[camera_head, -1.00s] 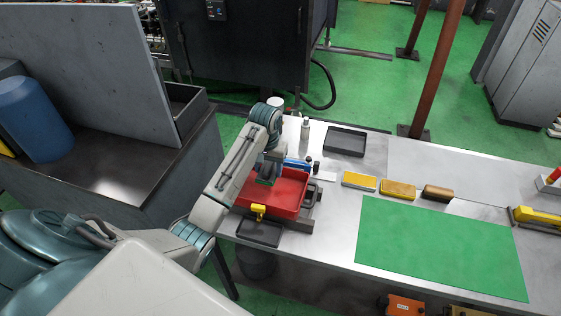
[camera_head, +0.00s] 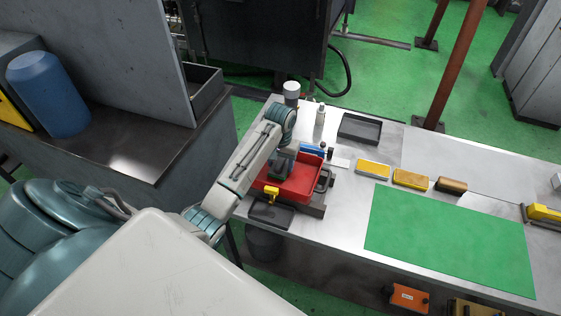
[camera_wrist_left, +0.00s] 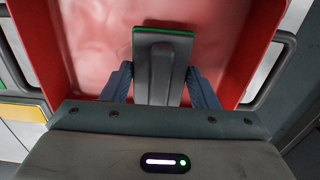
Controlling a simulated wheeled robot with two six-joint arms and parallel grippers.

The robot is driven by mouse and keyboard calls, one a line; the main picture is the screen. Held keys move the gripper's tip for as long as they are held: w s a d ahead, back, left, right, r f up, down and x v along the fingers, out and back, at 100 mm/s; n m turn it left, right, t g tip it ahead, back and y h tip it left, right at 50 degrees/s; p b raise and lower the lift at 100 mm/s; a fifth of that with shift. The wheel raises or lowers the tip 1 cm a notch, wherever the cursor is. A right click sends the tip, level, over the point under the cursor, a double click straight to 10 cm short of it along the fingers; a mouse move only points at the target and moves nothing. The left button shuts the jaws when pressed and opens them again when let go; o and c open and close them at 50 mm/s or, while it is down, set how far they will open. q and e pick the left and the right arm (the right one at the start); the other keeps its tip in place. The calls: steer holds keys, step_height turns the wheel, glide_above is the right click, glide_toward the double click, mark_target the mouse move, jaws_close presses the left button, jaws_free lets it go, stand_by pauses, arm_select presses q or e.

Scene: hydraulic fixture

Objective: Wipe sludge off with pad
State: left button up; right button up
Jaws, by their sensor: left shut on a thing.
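A red tray (camera_head: 312,182) sits on the near left part of the metal table. It fills much of the left wrist view (camera_wrist_left: 245,62). My left gripper (camera_head: 281,164) reaches down into it and is shut on the pad. In the left wrist view the pad (camera_wrist_left: 162,62) has a dark grey back and grip with a green edge, between the two fingers (camera_wrist_left: 161,88). It lies over the tray floor; I cannot tell whether it touches. The tray floor shows pale, glossy smears, but no clear sludge patch. My right gripper is not in view.
A yellow clip or valve (camera_head: 271,193) is at the tray's near side, above a dark shallow tray (camera_head: 262,215). A bottle (camera_head: 320,122) and a black tray (camera_head: 359,130) stand behind. Yellow-topped blocks (camera_head: 373,169) and a green mat (camera_head: 450,240) lie right.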

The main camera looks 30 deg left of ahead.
mark_target(290, 176)
arm_select(q)
steer(key=shift+f, duration=0.45)
stand_by(0.3)
steer(key=shift+f, duration=0.55)
steer(key=shift+w+d+r, duration=0.1)
steer(key=shift+w+d, duration=0.1)
steer(key=shift+d, duration=0.7)
steer(key=shift+w+d, duration=0.2)
steer(key=shift+d, duration=0.65)
steer(key=shift+s, duration=0.1)
steer(key=shift+s+a+f, duration=0.1)
steer(key=shift+s+a, duration=0.05)
steer(key=shift+a, duration=0.4)
steer(key=shift+s+a+f, duration=0.15)
steer(key=shift+s+a, duration=0.05)
steer(key=shift+a, duration=0.4)
steer(key=shift+s+a+f, duration=0.1)
steer(key=shift+s+a, duration=0.05)
steer(key=shift+a, duration=0.4)
